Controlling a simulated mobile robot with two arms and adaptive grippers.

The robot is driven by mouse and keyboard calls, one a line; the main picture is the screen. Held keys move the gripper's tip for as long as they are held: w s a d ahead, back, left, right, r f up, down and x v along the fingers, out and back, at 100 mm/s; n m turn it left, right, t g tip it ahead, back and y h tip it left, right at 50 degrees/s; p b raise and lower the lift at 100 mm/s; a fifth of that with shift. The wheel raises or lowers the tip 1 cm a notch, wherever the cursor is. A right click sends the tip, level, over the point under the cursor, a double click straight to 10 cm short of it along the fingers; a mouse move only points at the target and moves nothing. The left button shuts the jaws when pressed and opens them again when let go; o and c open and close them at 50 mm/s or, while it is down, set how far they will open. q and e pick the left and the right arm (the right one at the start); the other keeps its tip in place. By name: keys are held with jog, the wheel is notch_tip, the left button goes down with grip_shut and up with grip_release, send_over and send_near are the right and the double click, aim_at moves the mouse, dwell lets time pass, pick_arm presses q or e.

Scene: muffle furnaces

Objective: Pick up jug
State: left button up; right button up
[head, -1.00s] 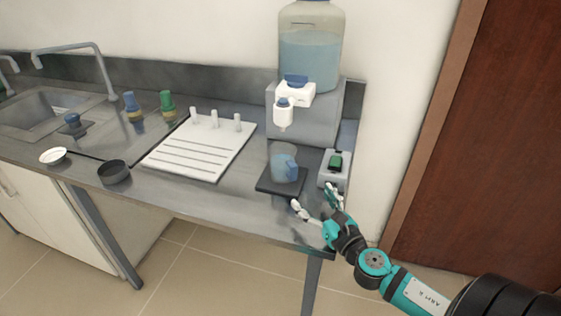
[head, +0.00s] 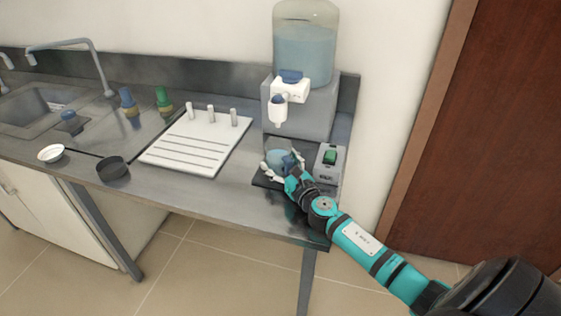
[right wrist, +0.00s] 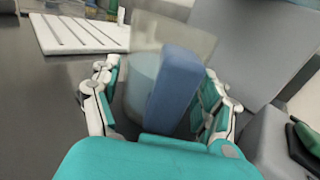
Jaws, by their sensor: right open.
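The jug (head: 277,158) is clear with bluish contents and a blue handle. In the right wrist view the jug's blue handle (right wrist: 174,88) is between the open fingers (right wrist: 160,105), facing the palm. I cannot tell whether either finger touches the jug. My left gripper is not in view.
The water dispenser (head: 305,105) stands close behind the jug. A grey box with a green switch (head: 329,157) is just right of my gripper.

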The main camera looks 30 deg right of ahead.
jog(key=shift+w, duration=0.3)
jog(key=c, duration=1.3)
jog(key=shift+r, duration=0.2)
